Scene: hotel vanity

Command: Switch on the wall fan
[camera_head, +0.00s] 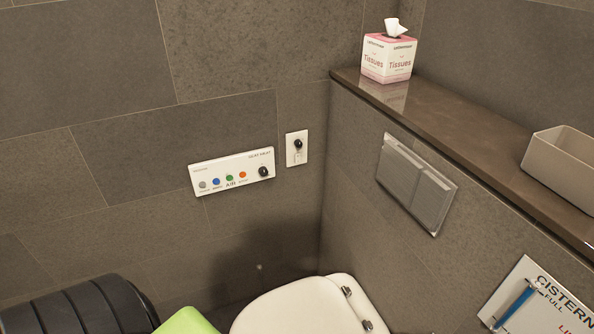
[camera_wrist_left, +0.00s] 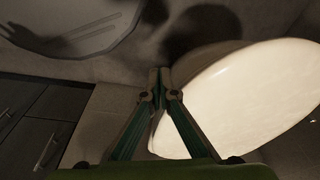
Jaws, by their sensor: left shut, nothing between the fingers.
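I see no fan itself. A small white plate (camera_head: 297,158) with a round black knob (camera_head: 298,144) is on the dark tiled wall near the corner. Left of it is a wider white panel (camera_head: 215,170) marked as seat heat, with several coloured buttons and a black knob (camera_head: 263,171). Which control belongs to the fan I cannot tell. My left gripper (camera_wrist_left: 160,75) is shut and empty in the left wrist view, beside the white toilet seat. In the head view only a green part of my left arm shows at the bottom, below the panels; its fingertips are hidden.
The white toilet seat (camera_head: 300,308) is below the corner. A ledge (camera_head: 440,115) on the right holds a tissue box (camera_head: 389,57) and a beige tray (camera_head: 565,165). A flush plate (camera_head: 416,184) and a cistern sign (camera_head: 540,305) with a blue lever are below it. Wall around the panels is bare.

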